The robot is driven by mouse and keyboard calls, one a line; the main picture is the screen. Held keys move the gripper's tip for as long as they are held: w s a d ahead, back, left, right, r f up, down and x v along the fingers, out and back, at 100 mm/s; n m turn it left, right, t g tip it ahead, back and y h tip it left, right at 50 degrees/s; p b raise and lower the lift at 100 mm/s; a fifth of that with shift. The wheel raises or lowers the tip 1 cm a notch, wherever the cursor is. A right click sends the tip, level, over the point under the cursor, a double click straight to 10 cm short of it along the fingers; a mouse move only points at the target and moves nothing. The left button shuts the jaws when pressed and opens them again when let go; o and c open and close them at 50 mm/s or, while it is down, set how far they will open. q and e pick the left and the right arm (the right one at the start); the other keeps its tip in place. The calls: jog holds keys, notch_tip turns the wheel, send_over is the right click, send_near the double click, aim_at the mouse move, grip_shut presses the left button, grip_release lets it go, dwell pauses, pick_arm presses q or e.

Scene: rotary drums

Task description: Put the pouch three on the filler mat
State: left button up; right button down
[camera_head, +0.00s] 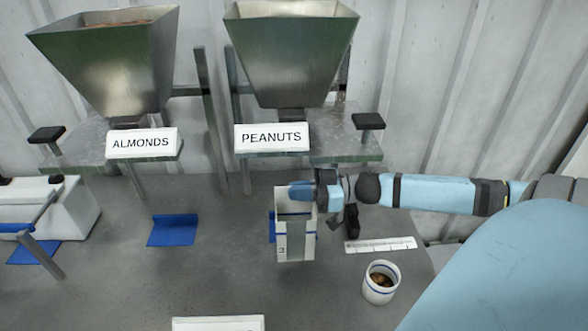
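Pouch three (282,240) is a white, open-topped pouch with a blue band and a "3", upright below the peanuts hopper. My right gripper (303,190) reaches in from the right and is at its upper edge, apparently closed on it; the fingertips are partly hidden. A blue mat (271,226) is mostly hidden behind the pouch. I cannot tell whether the pouch touches it. Another blue mat (172,230) lies bare below the almonds hopper. No label shows which is the filler mat. My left gripper is not in view.
The almonds hopper (115,60) and peanuts hopper (290,50) stand at the back. A white cup (380,284) with brown contents and a white ruler-like strip (381,245) lie right. A white machine with a lever (65,208) is left. The front middle table is mostly clear.

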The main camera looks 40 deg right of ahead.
jog(key=w+d+f, duration=0.3)
jog(key=w+d, duration=0.5)
jog(key=w, duration=0.1)
jog(key=shift+w+f+p, duration=0.3)
jog(key=shift+w+p, duration=0.05)
jog(key=shift+f, duration=0.15)
jog(key=shift+f, duration=0.4)
jog(key=c, duration=1.4)
grip_release()
jog(key=shift+o, duration=0.2)
jog(key=r+b+v, duration=0.1)
jog(key=v, duration=1.1)
